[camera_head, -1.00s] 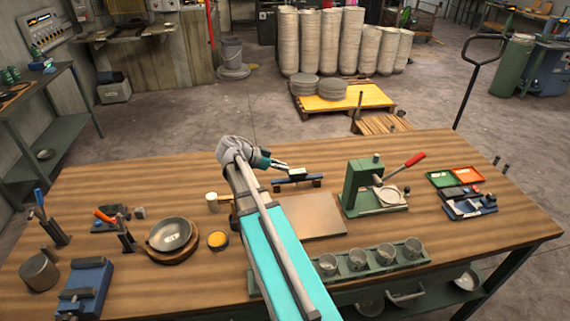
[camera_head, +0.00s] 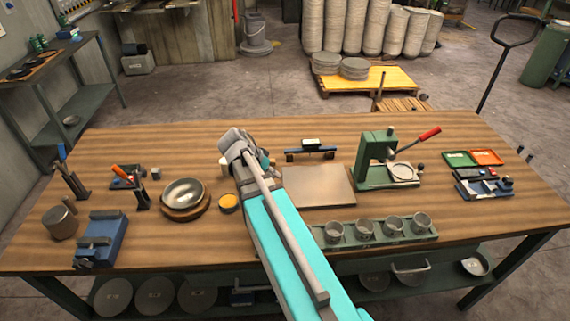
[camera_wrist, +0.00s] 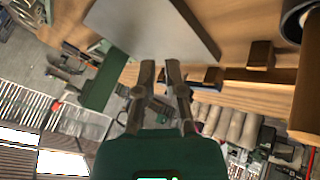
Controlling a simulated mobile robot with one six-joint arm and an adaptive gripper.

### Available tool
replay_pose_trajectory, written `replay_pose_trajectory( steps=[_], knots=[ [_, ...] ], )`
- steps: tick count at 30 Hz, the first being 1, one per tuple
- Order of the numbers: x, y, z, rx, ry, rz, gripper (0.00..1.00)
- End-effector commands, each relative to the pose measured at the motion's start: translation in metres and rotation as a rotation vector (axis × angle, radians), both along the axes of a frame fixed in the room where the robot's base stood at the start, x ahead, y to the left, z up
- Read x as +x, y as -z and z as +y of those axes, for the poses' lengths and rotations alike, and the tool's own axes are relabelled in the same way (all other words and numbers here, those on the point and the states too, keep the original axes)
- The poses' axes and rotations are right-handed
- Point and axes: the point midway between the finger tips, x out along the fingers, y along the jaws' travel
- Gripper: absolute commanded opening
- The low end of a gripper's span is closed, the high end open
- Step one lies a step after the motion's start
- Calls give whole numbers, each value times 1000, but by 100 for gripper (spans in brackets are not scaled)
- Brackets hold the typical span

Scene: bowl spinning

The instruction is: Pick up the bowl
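A shallow metal bowl (camera_head: 183,192) sits upright on a round wooden board at the left of the workbench in the head view. Nothing covers it. My arm reaches over the middle of the bench, and its end stands to the right of the bowl, clearly apart from it. In the head view my fingers are mostly hidden behind my wrist. In the wrist view my gripper (camera_wrist: 160,70) has its two fingertips a small gap apart, with nothing between them.
A yellow-topped round tin (camera_head: 229,202) stands between the bowl and my arm. A blue block fixture (camera_head: 101,238) and upright tools stand left of it. A flat grey plate (camera_head: 318,186), a green press (camera_head: 377,160) and a green rack of cups (camera_head: 405,238) lie right of my arm.

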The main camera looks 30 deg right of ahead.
Motion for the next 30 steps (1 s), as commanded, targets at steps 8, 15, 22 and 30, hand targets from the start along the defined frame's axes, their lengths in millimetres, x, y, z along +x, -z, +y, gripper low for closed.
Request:
replay_pose_trajectory(
  steps=[8, 15, 22, 30],
  knots=[
    [-15, 49, 87, 310, -430, 118, 13],
    [-30, 76, 162, 542, -843, 171, 13],
    [-40, 84, 201, 648, -1070, 177, 13],
    [-41, 84, 208, 666, -1115, 176, 13]
  ],
)
